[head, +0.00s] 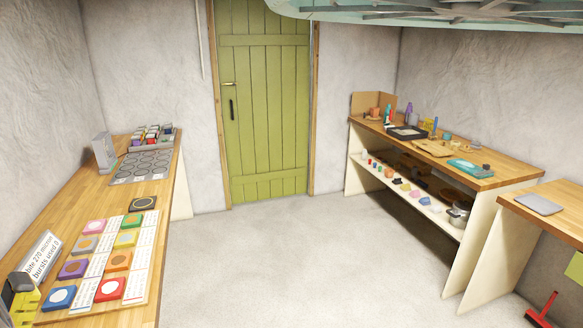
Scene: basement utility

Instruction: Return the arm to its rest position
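Neither my arm nor my gripper can be made out in the head view. Its pose and what it may hold are hidden from me. The task names no other object.
A wooden counter (108,197) with coloured tiles runs along the left. A wooden workbench (487,182) with a loaded lower shelf stands right, beside another table (560,205). The floor (270,260) between is clear up to the green door (265,110). A pale green structure (440,12) hangs overhead.

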